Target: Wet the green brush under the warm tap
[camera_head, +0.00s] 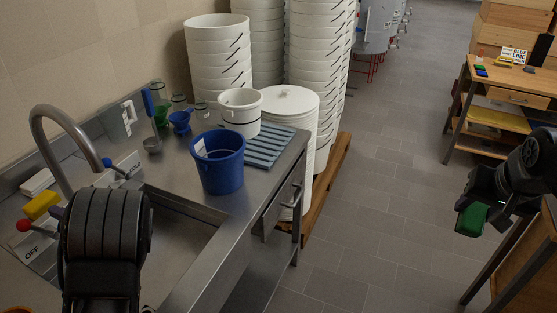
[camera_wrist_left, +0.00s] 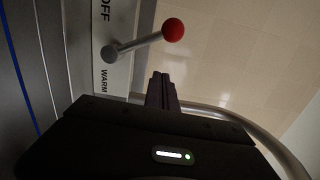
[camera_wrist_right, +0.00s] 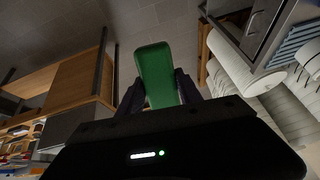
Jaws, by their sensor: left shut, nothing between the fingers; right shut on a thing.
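The green brush (camera_head: 470,219) is in my right gripper (camera_head: 482,200), held over the floor at the right, well away from the sink. In the right wrist view the brush (camera_wrist_right: 155,75) stands between the two fingers; its bristles are not visible. The curved metal tap (camera_head: 62,118) rises over the sink (camera_head: 178,235) at the left. A red-knobbed lever (camera_head: 23,225) is beside a plate marked OFF; the left wrist view shows this lever (camera_wrist_left: 173,30) with OFF and WARM labels. My left gripper (camera_wrist_left: 162,90) is shut and empty, near the lever, apparently not touching it. No water is visible.
A blue-knobbed lever (camera_head: 107,162) is behind the sink. A blue bucket (camera_head: 218,162) stands on the counter right of the basin, by a blue ribbed mat (camera_head: 268,146) and a white tub (camera_head: 240,110). A wooden table (camera_head: 505,90) is at the far right. Open floor lies between.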

